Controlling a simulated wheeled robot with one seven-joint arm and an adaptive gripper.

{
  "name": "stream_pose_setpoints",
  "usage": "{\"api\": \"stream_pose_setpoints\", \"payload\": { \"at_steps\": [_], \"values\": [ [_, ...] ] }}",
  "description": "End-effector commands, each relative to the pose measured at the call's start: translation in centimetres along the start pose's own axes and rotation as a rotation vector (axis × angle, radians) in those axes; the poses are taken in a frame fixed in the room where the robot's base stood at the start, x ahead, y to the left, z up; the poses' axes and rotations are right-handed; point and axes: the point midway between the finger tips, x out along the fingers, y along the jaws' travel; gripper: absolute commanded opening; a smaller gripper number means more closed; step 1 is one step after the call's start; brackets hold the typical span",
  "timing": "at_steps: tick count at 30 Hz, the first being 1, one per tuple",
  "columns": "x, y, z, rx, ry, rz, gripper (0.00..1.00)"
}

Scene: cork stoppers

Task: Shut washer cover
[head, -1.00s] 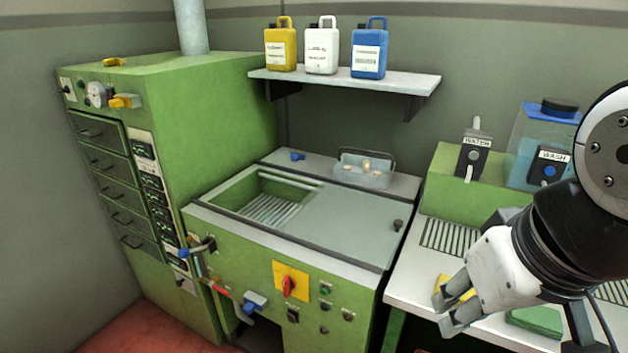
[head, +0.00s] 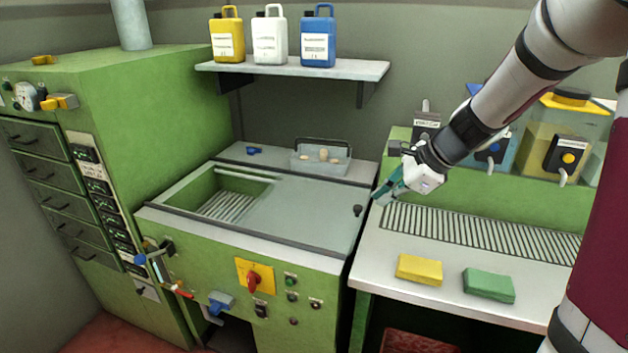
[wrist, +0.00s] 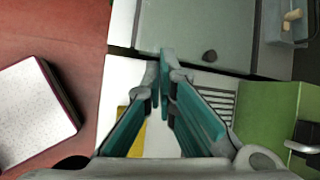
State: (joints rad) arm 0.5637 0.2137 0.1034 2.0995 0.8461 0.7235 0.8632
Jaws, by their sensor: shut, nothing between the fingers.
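The washer is the green machine with a grey sliding cover (head: 300,217) on top. The cover lies over the right and middle part of the opening, and the left part (head: 233,200) stands open, showing a slatted inside.
A clear bin (head: 320,160) with corks stands behind the cover. A yellow sponge (head: 419,269) and a green sponge (head: 488,285) lie on the right counter, beside a drain grate (head: 480,232). Dispensers with taps stand behind it. A shelf (head: 300,72) holds three jugs.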

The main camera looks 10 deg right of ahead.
Motion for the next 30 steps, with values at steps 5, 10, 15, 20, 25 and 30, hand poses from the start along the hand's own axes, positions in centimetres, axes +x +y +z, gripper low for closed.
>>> {"api": "stream_pose_setpoints", "payload": {
  "at_steps": [5,10,15,20,25,30],
  "values": [
    [3.4,-4.0,-6.3,0.402,-0.044,-0.064,0.00],
    [4.9,-5.7,-9.7,0.609,-0.069,-0.101,0.00],
    [5.8,-6.1,-10.5,0.659,-0.076,-0.109,0.00],
    [7.9,-6.3,-10.3,0.657,-0.076,-0.106,0.00],
    [11.3,-6.7,-10.2,0.655,-0.076,-0.105,0.00],
    [14.6,-7.1,-10.1,0.654,-0.075,-0.106,0.00]
  ]
}}
